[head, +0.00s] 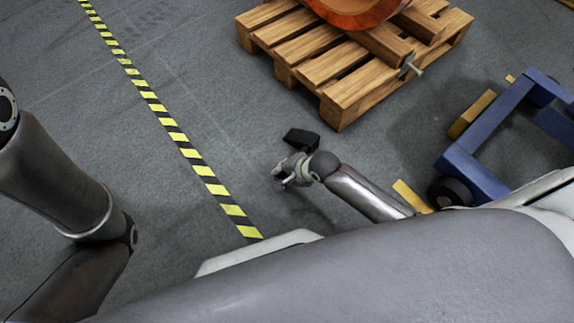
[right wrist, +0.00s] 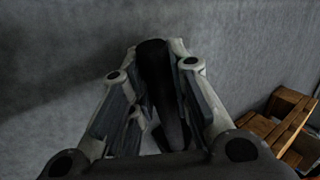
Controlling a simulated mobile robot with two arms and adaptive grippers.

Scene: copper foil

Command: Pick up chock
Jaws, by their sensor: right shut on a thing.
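The chock (head: 301,138) is a small black block near the middle of the head view, a little short of the pallet's near corner. My right gripper (head: 288,171) is right beside it, low over the floor. In the right wrist view the chock (right wrist: 154,62) is a dark, narrow shape between the two fingers of my right gripper (right wrist: 156,84), which are shut on it. I cannot tell whether the chock touches the floor. My left arm shows at the left of the head view, but its gripper is out of the picture.
A wooden pallet (head: 292,50) with a copper-coloured roll (head: 355,8) on it stands beyond the chock. A blue wheeled frame (head: 470,165) is at the right. A yellow-black floor stripe (head: 178,137) runs along the left. The grey floor between stripe and pallet is clear.

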